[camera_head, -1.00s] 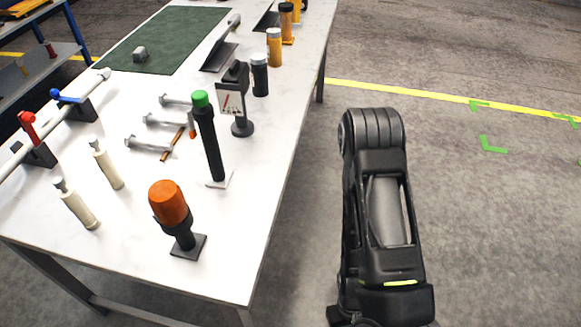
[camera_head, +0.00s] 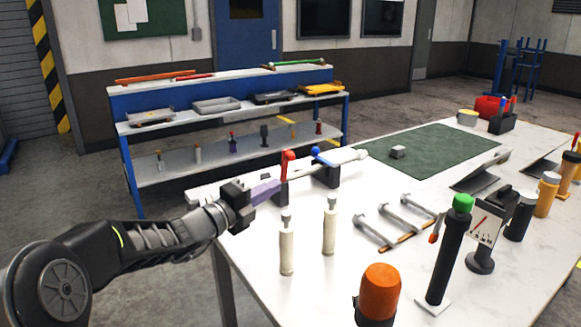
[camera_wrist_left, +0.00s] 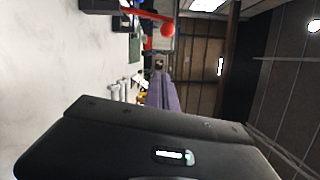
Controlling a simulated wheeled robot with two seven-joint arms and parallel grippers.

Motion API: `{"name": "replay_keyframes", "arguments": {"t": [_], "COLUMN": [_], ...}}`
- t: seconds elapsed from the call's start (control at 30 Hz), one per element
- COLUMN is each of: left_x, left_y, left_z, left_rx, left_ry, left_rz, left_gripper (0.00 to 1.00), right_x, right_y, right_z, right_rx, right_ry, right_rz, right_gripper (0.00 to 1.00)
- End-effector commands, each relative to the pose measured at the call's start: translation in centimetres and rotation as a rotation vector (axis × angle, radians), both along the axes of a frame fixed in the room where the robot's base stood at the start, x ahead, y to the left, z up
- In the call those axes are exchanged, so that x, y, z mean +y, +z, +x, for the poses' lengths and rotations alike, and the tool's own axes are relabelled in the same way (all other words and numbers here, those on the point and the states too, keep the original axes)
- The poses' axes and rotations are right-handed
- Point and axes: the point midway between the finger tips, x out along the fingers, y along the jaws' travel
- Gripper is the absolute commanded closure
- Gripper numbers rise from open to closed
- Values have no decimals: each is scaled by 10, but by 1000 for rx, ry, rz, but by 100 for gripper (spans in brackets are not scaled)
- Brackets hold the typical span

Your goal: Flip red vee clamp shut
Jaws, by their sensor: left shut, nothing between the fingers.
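The purple fingers also show in the left wrist view (camera_wrist_left: 165,95). My right gripper is out of view.
Two cream cylinders (camera_head: 287,248) stand close right of my left gripper. Several bolts (camera_head: 397,220), an orange-topped post (camera_head: 380,292) and a green-topped post (camera_head: 450,250) are farther right. A blue shelf unit (camera_head: 230,105) stands behind. The green mat (camera_head: 440,148) is mostly clear.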

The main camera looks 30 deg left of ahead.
Motion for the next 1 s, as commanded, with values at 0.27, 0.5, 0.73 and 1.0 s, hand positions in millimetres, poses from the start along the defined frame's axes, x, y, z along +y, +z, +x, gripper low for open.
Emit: {"name": "replay_keyframes", "arguments": {"t": [0.27, 0.5, 0.73, 1.0], "left_x": [-11, -26, -5, 7], "left_y": [0, 3, 10, 11], "left_z": [35, 82, 105, 111], "left_rx": [0, 0, 0, 1], "left_ry": [-2, -3, 2, 0], "left_rz": [0, -1, 1, 0], "left_gripper": [100, 100, 100, 100], "right_x": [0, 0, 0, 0], "right_y": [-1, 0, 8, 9], "right_z": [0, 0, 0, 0], "right_rx": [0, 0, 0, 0], "right_ry": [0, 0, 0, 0], "right_rz": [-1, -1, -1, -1], "right_gripper": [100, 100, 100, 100]}}
